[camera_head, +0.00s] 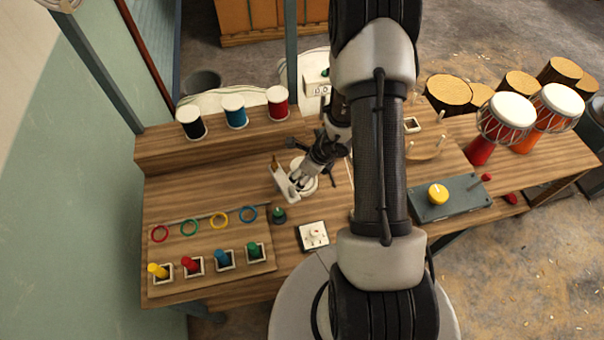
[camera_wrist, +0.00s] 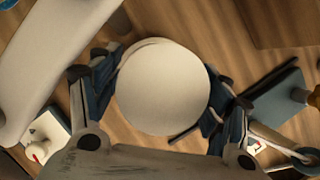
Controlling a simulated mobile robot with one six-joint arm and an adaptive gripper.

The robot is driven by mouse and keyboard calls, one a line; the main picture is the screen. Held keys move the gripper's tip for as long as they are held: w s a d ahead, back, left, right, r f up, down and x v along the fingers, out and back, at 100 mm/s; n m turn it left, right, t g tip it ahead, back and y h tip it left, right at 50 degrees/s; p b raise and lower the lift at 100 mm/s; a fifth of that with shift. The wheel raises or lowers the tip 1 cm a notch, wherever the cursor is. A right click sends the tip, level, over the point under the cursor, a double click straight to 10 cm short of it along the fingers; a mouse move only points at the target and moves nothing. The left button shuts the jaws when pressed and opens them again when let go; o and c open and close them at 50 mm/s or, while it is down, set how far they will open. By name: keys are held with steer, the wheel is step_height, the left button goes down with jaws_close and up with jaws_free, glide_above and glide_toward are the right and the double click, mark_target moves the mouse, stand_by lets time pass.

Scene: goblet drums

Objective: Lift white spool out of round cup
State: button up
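The white spool (camera_wrist: 162,90) shows in the wrist view as a large pale disc, seen from above, between the two fingers of my gripper (camera_wrist: 165,98). The dark blue fingers meet its left and right edges. A second pale rim (camera_wrist: 140,47) shows at its upper left; I cannot tell if it is the round cup or the spool's lower flange. In the head view my gripper (camera_head: 312,167) is over the bench, with a white round shape (camera_head: 306,186) under it, partly hidden by the fingers. The cup's depth and the spool's height in it cannot be made out.
A white upright slab (camera_head: 285,184) stands close left of my gripper. Black, blue and red spools (camera_head: 234,112) stand on the back shelf. A white socket box (camera_head: 313,236), coloured pegs and rings (camera_head: 204,260) are nearer. A grey box with a yellow knob (camera_head: 438,195) is right.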

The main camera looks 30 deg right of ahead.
steer(key=c, duration=1)
steer(key=shift+r, duration=0.1)
